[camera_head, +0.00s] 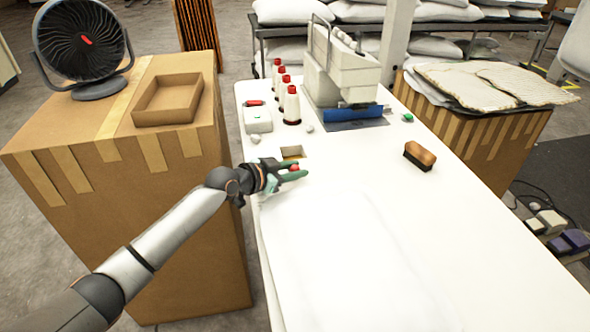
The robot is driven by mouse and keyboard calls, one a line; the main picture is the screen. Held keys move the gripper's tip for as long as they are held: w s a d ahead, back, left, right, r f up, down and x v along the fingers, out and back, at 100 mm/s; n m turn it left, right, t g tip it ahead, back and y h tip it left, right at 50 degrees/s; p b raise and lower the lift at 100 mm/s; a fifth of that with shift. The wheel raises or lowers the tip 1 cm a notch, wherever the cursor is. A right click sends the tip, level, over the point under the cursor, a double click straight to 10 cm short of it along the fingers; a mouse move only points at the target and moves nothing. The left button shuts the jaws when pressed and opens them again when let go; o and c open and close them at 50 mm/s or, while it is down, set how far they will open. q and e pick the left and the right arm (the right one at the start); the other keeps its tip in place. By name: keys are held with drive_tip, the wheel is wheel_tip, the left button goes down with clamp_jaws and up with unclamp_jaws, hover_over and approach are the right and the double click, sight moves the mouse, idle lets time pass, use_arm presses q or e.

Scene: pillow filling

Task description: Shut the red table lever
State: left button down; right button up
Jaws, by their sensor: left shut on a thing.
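The red table lever (294,168) shows as a small red knob between the fingers of my left gripper (293,171), beside a small square opening (292,152) in the white table (340,225). My left gripper is shut on the knob at the left side of the table. The fingers hide most of the lever, so I cannot tell its angle. My right gripper is not in view.
A sewing machine (342,70), thread spools (292,106) and a white box (257,120) stand at the table's far end. A brown brush (420,156) lies to the right. A large carton (190,225) stands left of the table.

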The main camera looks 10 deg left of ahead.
use_arm(q)
drive_tip(key=shift+r, duration=0.1)
drive_tip(key=c, duration=0.6)
unclamp_jaws()
drive_tip(key=v, duration=1.2)
drive_tip(key=shift+s+a, duration=0.1)
drive_tip(key=shift+s, duration=0.05)
